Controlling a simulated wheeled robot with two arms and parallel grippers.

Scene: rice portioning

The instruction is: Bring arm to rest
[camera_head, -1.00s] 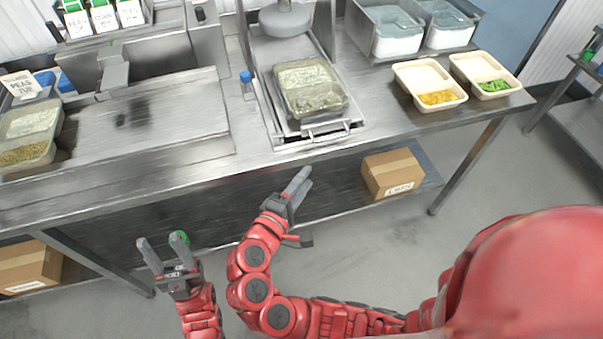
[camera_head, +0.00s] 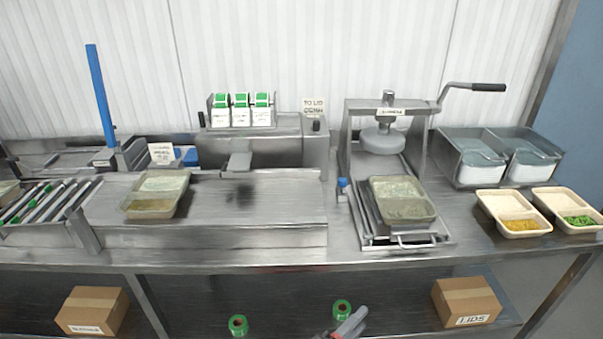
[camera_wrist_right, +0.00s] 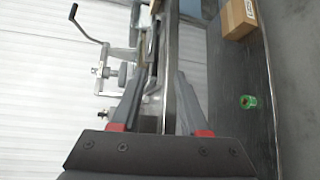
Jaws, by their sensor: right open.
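My right gripper (camera_head: 350,325) shows at the bottom edge of the head view, in front of the lower shelf and below the steel bench. The bench edge runs behind the fingers in that view. My left gripper is not in the head view now.
The steel bench (camera_head: 290,257) carries a press (camera_head: 390,105) with a covered tray (camera_head: 402,200) under it, and food trays (camera_head: 512,228) at the right. A box (camera_head: 466,303) and green rolls (camera_head: 238,325) are below the bench.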

